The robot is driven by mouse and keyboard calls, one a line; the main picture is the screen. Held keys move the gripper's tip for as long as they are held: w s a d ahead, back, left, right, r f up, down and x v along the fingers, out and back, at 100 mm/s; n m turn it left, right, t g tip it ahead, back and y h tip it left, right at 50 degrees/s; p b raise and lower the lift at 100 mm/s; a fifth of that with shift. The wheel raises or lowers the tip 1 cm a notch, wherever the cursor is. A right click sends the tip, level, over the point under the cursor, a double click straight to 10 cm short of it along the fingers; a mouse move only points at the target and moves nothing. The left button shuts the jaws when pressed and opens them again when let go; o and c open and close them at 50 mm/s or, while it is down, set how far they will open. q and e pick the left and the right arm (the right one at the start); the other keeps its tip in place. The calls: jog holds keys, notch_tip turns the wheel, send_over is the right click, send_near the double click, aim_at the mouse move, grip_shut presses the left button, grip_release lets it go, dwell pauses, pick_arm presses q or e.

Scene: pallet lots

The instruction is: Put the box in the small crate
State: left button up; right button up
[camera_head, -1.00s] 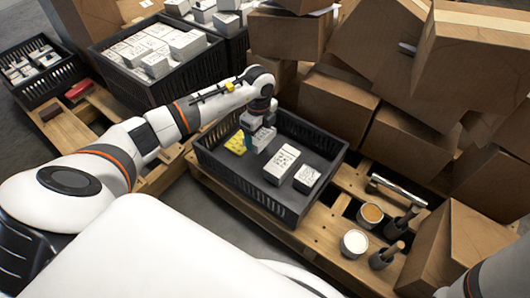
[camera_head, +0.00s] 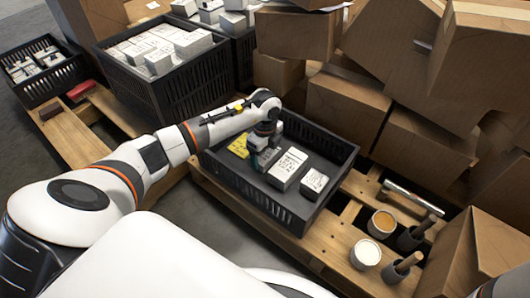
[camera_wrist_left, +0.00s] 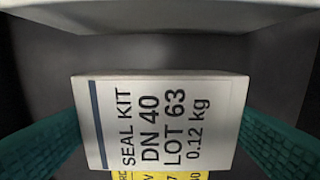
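A white box (camera_wrist_left: 160,118) labelled SEAL KIT DN 40 LOT 63 shows in the left wrist view, between the green finger pads. My left gripper (camera_head: 264,158) is down inside the middle black crate (camera_head: 222,178), at this box; no clear gap shows at its sides, but I cannot tell whether the fingers grip it. A yellow box (camera_head: 239,146) lies beside it, and two white boxes (camera_head: 287,168) (camera_head: 314,183) stand to its right. A smaller black crate (camera_head: 40,92) with several white boxes stands at the far left. My right gripper is out of view.
A larger full crate (camera_head: 150,95) stands behind my left arm. Brown cartons (camera_head: 345,110) crowd the back right. On the wooden pallet (camera_head: 335,240) are two open tins (camera_head: 366,254) (camera_head: 381,223), brushes and a metal bar. A red item (camera_head: 83,91) lies near the smaller crate.

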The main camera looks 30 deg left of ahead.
pick_arm(q)
jog(key=o, duration=0.3)
